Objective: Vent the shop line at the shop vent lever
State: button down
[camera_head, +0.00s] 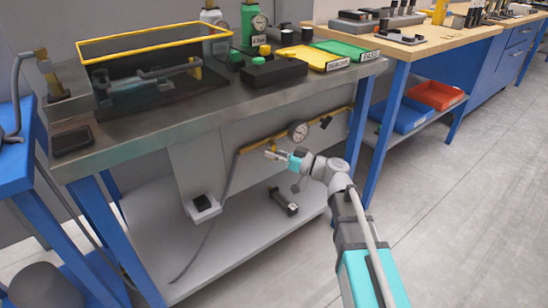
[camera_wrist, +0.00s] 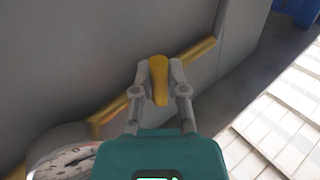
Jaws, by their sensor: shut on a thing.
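The shop vent lever is a yellow handle (camera_wrist: 159,82) on the yellow pipe (camera_wrist: 199,49), seen in the middle of the wrist view. My gripper (camera_wrist: 158,72) has one finger on each side of the lever and is shut on it. In the head view my gripper (camera_head: 272,153) is at the yellow pipe (camera_head: 252,144) below the bench top, just left of and below a round gauge (camera_head: 298,131). The lever itself is mostly hidden by the fingers there. The gauge (camera_wrist: 66,158) also shows partly at the lower left of the wrist view.
The steel bench top (camera_head: 215,105) overhangs the pipe. A lower shelf (camera_head: 240,237) carries a dark block (camera_head: 283,201). A blue bench leg (camera_head: 360,125) stands to the right. The floor (camera_head: 460,180) at right is clear.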

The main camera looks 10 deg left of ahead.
jog(key=m, duration=0.1)
jog(key=m+y+b, duration=0.1)
jog(key=m+b, duration=0.1)
jog(key=shift+s+a+t+y, duration=0.3)
jog(key=shift+s+t, duration=0.05)
jog(key=shift+t, duration=0.05)
jog(key=shift+s+a+r+m+t+y+b, duration=0.1)
jog(key=shift+r+m+t+y+b, duration=0.15)
jog(key=shift+m+t+b, duration=0.65)
jog(key=shift+s+a+r+m+t+y+b, duration=0.15)
jog(key=shift+m+t+y, duration=0.2)
jog(key=shift+m, duration=1.05)
jog(key=shift+w, duration=0.1)
jog(key=c, duration=0.7)
grip_release()
jog(key=shift+o, duration=0.2)
jog(key=shift+d+n+p, duration=0.1)
jog(key=shift+n+p, duration=0.2)
jog(key=shift+n, duration=0.1)
